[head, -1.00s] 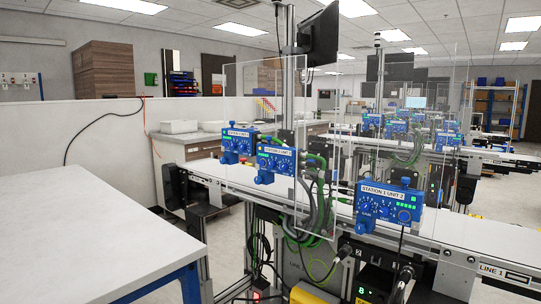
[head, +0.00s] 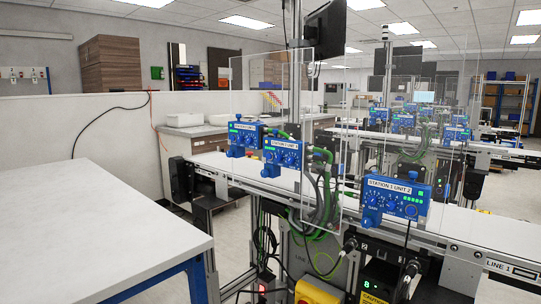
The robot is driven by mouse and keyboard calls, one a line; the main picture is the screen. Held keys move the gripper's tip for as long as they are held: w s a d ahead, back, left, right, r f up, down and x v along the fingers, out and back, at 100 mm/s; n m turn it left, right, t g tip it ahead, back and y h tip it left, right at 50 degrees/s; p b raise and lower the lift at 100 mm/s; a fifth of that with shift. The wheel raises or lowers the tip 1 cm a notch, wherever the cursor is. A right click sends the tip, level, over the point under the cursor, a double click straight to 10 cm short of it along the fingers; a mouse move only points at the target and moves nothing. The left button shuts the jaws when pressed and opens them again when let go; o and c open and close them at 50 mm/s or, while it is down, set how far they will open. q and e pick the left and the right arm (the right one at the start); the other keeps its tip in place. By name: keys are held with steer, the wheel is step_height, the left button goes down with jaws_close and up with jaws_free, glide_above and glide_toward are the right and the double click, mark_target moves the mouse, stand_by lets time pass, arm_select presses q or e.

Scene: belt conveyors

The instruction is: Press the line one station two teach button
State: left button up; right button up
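Blue sensor units with knobs are mounted along the near conveyor, which carries a LINE 1 label (head: 497,266). I cannot make out which control is the station two teach button. Neither of my grippers shows in the head view.
A white table (head: 90,225) with a blue frame fills the lower left. Clear panels (head: 322,160) stand between the units. A yellow box (head: 317,293) and cables hang under the conveyor. More conveyor lines with blue units (head: 402,120) stand behind. Floor shows left of the conveyor.

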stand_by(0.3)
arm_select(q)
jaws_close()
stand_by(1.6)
